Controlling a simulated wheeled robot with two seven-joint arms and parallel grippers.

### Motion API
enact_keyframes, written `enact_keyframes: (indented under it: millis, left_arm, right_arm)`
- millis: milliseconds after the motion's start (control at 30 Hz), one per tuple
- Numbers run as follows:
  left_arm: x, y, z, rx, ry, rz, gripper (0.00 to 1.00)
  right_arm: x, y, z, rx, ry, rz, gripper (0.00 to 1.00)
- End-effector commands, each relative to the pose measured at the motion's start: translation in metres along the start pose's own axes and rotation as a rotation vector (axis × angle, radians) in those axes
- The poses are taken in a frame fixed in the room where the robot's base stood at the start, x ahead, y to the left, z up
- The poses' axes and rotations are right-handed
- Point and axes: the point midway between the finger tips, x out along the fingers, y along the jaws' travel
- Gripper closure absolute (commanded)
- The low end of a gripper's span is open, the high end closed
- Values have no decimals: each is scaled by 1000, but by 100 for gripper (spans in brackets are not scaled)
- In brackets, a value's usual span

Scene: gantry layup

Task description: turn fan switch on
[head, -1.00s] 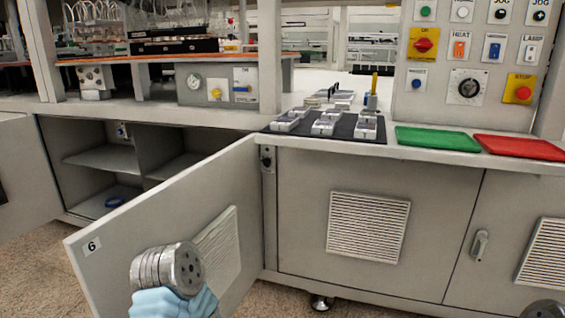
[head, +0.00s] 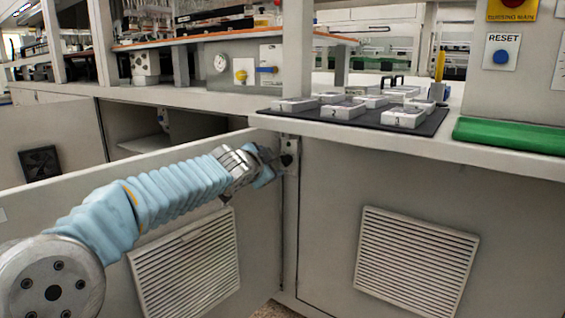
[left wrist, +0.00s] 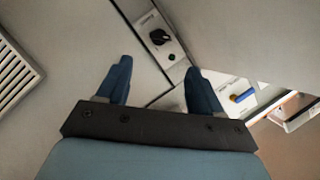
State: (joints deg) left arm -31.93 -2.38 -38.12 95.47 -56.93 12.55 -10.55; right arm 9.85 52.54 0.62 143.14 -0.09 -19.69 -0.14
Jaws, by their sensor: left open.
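A narrow grey panel with a black rotary knob (left wrist: 158,37) and a small dark green button (left wrist: 171,57) lies just ahead of my left fingers in the left wrist view. Its label is too small to read, so I cannot tell whether it is the fan switch. In the head view a narrow post (head: 290,190) beside the open cabinet door carries a dark control, partly hidden by my gripper. My left gripper (left wrist: 160,70) is open and empty, its fingers either side of the panel's lower part; it also shows in the head view (head: 268,163). My right gripper is out of view.
The open cabinet door (head: 185,270) stands below and behind my left arm. The counter above holds a dark mat (head: 385,124) with several grey blocks and a green tray (head: 510,134). A box with yellow and blue knobs (head: 243,66) stands further back.

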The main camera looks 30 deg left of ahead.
Motion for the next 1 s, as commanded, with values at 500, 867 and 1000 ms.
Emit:
enact_keyframes:
  millis: [500,867,1000]
  left_arm:
    - [100,-1,-2,3,-2,2,34]
    - [111,1,-1,-1,2,3,34]
    - [111,1,-1,-1,1,3,45]
  right_arm:
    - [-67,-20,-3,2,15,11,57]
    - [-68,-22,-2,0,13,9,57]
    - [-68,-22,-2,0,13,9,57]
